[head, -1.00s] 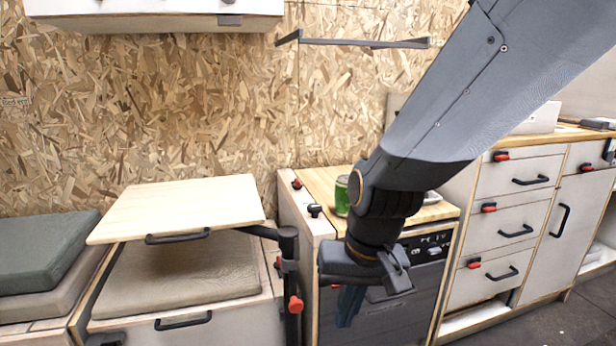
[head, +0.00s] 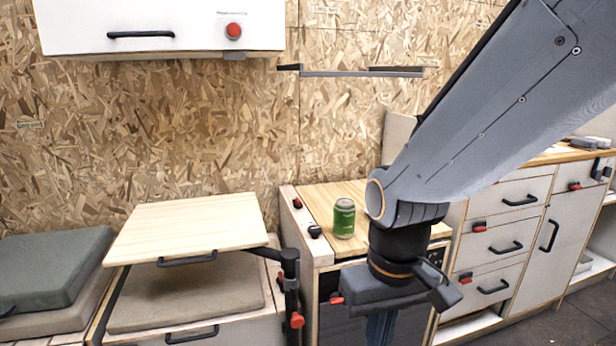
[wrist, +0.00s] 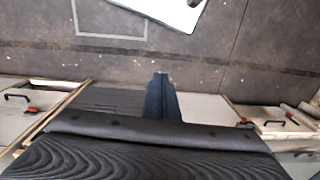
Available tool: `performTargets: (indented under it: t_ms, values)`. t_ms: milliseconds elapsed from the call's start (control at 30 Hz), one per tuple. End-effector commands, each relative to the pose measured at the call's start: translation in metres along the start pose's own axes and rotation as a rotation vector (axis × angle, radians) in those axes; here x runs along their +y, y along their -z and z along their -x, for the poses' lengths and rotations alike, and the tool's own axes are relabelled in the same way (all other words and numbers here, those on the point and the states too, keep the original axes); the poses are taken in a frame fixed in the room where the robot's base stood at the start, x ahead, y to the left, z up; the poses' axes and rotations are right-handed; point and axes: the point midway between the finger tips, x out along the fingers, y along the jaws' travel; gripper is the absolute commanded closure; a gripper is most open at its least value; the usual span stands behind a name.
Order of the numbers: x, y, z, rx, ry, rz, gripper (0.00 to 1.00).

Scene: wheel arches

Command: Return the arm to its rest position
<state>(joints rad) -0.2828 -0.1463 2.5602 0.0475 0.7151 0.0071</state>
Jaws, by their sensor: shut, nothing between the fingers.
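My gripper (head: 381,328) hangs pointing down at the end of my arm in the head view, in front of the cabinet with the dark front. Its fingers are together with nothing between them. In the wrist view the closed fingers (wrist: 160,97) stand over the dark floor and the cabinet fronts. The lowest part of the fingers is cut off by the bottom edge of the head view.
A green can (head: 344,219) stands on the wooden counter (head: 322,200) just left of my arm. A swing-arm tabletop (head: 185,226) is at left, over a cushioned bench. Drawers (head: 505,235) stand at right. A wall cabinet (head: 160,14) and a shelf rail (head: 350,72) are above.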

Motion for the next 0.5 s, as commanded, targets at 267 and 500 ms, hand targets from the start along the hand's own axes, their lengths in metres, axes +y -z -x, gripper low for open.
performTargets:
  t_ms: [267, 500]
  values:
    - [0.035, -0.013, 0.056, -0.005, -0.015, -0.116, 1.00]
    - [0.063, -0.026, 0.091, -0.008, -0.023, -0.203, 1.00]
